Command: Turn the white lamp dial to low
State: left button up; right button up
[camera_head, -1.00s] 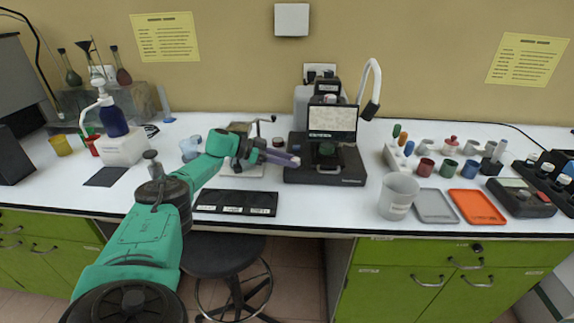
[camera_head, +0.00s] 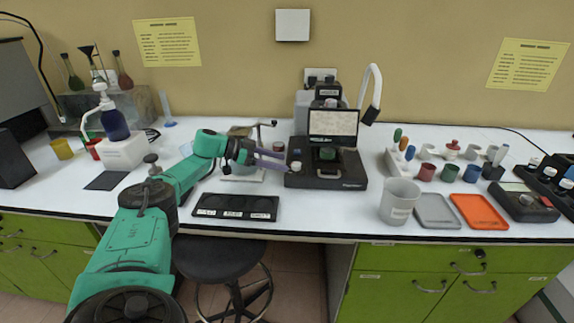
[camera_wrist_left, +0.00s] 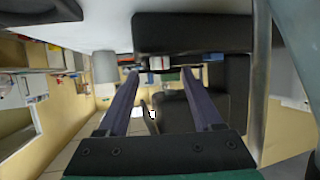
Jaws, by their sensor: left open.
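The white dial (camera_head: 296,165) is a small round knob at the left side of the black instrument (camera_head: 325,180) with the small screen. In the left wrist view the white dial (camera_wrist_left: 160,63) shows small, with a reddish band beside it, just beyond and between the fingertips. My left gripper (camera_head: 286,162) is open, its two purple fingers pointing right at the dial. In the left wrist view my left gripper (camera_wrist_left: 160,76) has nothing between its fingers. I cannot read the dial's setting. My right gripper is not in view.
A black tray (camera_head: 236,207) lies in front of my left arm. A grey cup (camera_head: 399,200), a grey tray (camera_head: 436,211) and an orange tray (camera_head: 478,211) stand to the right. A metal stand (camera_head: 267,128) is behind the gripper.

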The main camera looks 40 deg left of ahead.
pick_arm(q)
jog(key=b+v, duration=0.1)
jog(key=v, duration=1)
jog(key=shift+f, duration=0.1)
